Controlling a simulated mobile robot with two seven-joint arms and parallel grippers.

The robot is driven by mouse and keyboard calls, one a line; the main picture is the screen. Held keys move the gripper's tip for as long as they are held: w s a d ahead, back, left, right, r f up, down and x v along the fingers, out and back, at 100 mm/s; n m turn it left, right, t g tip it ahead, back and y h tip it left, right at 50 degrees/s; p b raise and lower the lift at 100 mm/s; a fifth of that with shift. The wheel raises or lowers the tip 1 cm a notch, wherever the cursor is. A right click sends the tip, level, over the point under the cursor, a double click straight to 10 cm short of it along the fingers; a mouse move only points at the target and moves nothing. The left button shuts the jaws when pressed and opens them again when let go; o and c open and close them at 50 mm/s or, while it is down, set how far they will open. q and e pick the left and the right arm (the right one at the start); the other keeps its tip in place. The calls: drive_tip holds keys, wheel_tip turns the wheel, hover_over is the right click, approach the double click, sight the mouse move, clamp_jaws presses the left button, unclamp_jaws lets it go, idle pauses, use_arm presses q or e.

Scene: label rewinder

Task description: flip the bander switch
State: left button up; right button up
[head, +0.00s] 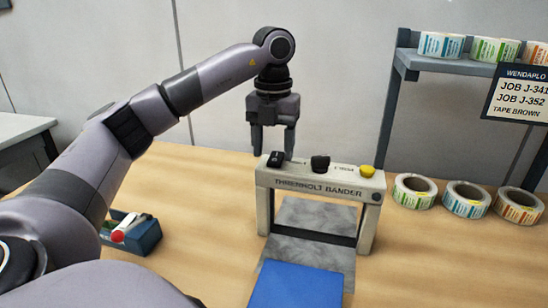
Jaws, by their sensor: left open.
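The bander (320,183) is a pale arch-shaped machine on the wooden table, lettered "THRENHOLT BANDER". On its top, from left to right, are a black rocker-like switch (275,159), a black knob (320,163) and a yellow button (367,171). My left gripper (273,152) points down above the left end of the bander, with its jaws apart. Its fingertips are close to the black switch; I cannot tell whether they touch it. The small labels beside the controls are too small to read. My right gripper is not in view.
A blue pad (298,287) lies in front of the bander. A blue tray (145,240) with a red-ended item stands at left. Label rolls (466,198) lie on the table at right, below a grey shelf (440,64) with more rolls and a job sign (520,93).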

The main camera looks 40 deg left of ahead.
use_arm(q)
drive_tip(key=shift+f, duration=0.95)
drive_tip(key=c, duration=1.1)
drive_tip(key=shift+o, duration=0.2)
drive_tip(key=p, duration=0.1)
drive_tip(key=r+g+p, duration=0.1)
drive_tip(key=p, duration=0.1)
drive_tip(key=shift+w+a+h+p, duration=0.1)
drive_tip(key=shift+w+h+p, duration=0.1)
drive_tip(key=shift+h+p, duration=0.1)
drive_tip(key=shift+w+f+g+p, duration=0.1)
drive_tip(key=shift+f+g+p, duration=0.05)
drive_tip(key=shift+g+p, duration=0.15)
drive_tip(key=shift+w+f+g+h, duration=0.1)
drive_tip(key=shift+w+g+h, duration=0.05)
drive_tip(key=shift+g+h, duration=0.25)
drive_tip(key=shift+a, duration=0.1)
drive_tip(key=o, duration=1.1)
drive_tip(key=shift+c, duration=0.2)
